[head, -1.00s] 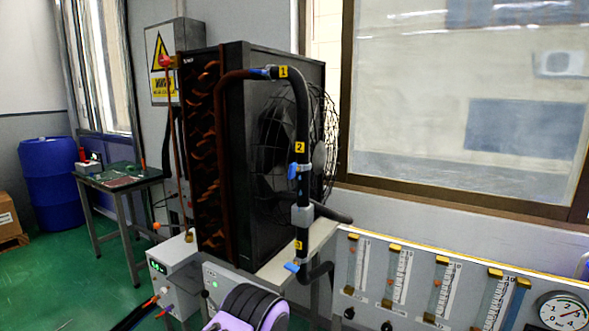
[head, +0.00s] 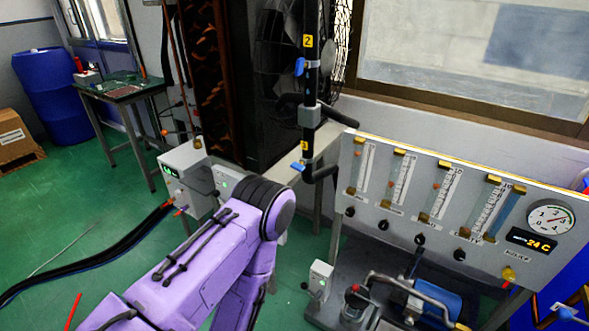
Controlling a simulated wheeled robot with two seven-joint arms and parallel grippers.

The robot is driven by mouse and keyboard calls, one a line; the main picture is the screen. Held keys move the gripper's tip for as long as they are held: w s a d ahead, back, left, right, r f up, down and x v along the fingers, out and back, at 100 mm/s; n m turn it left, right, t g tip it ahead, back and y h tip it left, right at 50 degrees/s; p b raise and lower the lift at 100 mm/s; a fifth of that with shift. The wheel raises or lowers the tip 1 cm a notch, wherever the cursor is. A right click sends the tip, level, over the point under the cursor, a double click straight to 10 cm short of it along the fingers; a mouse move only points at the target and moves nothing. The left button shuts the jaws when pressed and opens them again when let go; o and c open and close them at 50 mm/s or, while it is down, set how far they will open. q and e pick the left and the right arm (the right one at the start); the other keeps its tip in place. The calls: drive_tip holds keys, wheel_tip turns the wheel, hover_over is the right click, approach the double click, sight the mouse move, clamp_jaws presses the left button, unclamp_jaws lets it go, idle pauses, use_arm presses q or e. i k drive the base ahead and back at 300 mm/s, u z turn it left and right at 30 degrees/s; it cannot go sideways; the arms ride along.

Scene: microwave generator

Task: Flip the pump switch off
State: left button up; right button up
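A small white box (head: 319,280) with a small green mark stands low in the middle, left of the pump bench; it may be the pump switch, but its lever is too small to make out. A blue pump motor (head: 436,299) with metal pipes sits on the bench at the lower right. My purple arm rises from the bottom left and bends at a dark joint near the middle, left of the white box. Neither gripper shows in the head view.
A flow-meter panel (head: 393,220) with a gauge (head: 549,219) and a 24 C display stands above the pump. Black cables (head: 90,253) lie on the green floor at left.

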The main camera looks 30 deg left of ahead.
sight(304, 286)
drive_tip(key=u, duration=0.85)
drive_tip(key=k, duration=0.5)
drive_tip(key=u, duration=0.55)
drive_tip(key=i, duration=0.8)
drive_tip(key=z, duration=0.25)
